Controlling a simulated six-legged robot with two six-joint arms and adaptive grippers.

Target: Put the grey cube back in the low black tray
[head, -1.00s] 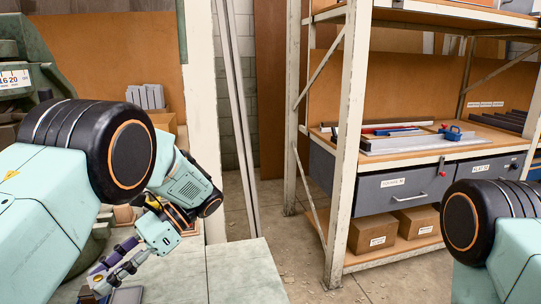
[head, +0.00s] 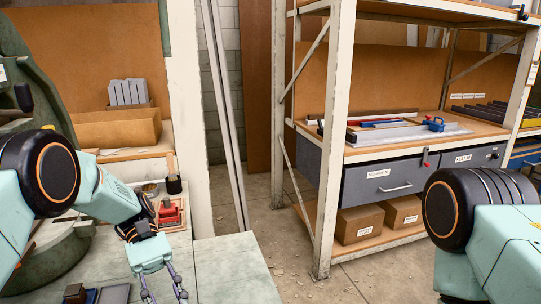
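My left gripper (head: 165,292) hangs over the pale green bench top at the bottom of the head view. Its two fingers point down and stand apart, with nothing seen between them. Left of it, at the bottom edge, are a small dark block (head: 75,292) and a flat grey piece (head: 114,294), both partly cut off. I cannot tell whether either is the grey cube or the low black tray. My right gripper is out of view; only its arm shows at the right.
The green press stands at the left. A red device (head: 170,214) and a dark-headed brush (head: 173,180) are behind my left gripper. The bench top (head: 232,272) is clear to the right. A metal shelf (head: 335,150) with grey drawers stands beyond a floor gap.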

